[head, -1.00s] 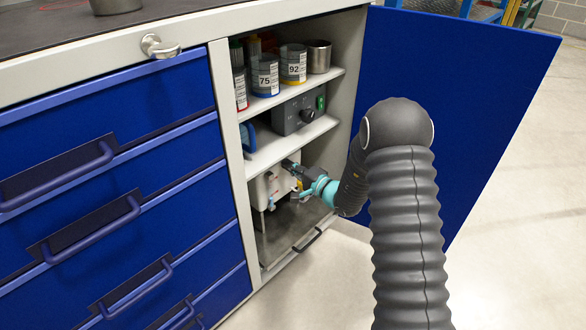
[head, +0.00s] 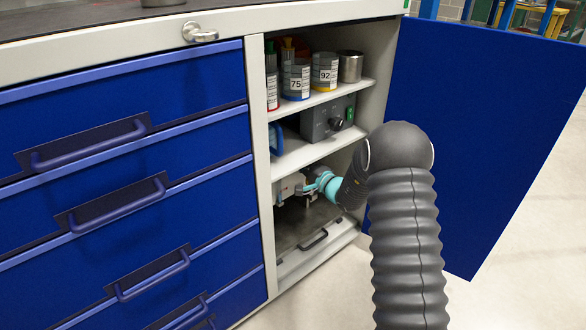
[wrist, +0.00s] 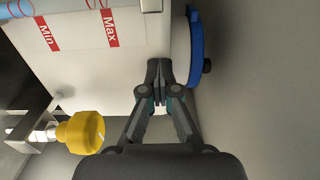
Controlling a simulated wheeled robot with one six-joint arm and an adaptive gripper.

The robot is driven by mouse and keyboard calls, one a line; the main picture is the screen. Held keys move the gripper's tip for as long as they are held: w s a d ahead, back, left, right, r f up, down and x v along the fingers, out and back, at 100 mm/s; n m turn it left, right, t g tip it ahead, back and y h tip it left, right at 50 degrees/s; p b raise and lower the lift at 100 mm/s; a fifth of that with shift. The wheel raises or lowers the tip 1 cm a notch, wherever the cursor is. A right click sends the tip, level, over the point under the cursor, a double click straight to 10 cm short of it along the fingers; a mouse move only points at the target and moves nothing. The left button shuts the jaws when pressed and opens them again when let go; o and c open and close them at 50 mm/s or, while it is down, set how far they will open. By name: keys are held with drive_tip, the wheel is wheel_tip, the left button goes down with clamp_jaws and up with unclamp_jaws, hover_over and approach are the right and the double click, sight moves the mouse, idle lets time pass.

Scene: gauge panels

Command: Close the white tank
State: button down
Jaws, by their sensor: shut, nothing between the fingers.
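The white tank (wrist: 115,70) fills the upper left of the wrist view, with red Min and Max labels and a blue-and-red tube at the top left corner. A yellow knob (wrist: 82,132) on a metal fitting is at the lower left. A blue round part (wrist: 193,45) with a small black knob sits along the tank's right side. My gripper (wrist: 165,68) is shut and empty, its tips at the tank's edge beside the blue part; contact cannot be told. In the head view the tank (head: 288,188) is in the cabinet's lower compartment, partly hidden by my gripper and wrist.
The open blue door (head: 480,130) stands right of my arm. Shelves above hold numbered containers (head: 296,80), a metal cup (head: 350,66) and a grey box with a knob (head: 322,118). Blue drawers (head: 120,150) are on the left. A dark handle (head: 313,240) lies below the tank.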

drive_tip(key=shift+w+r, duration=0.15)
drive_tip(key=shift+r, duration=0.05)
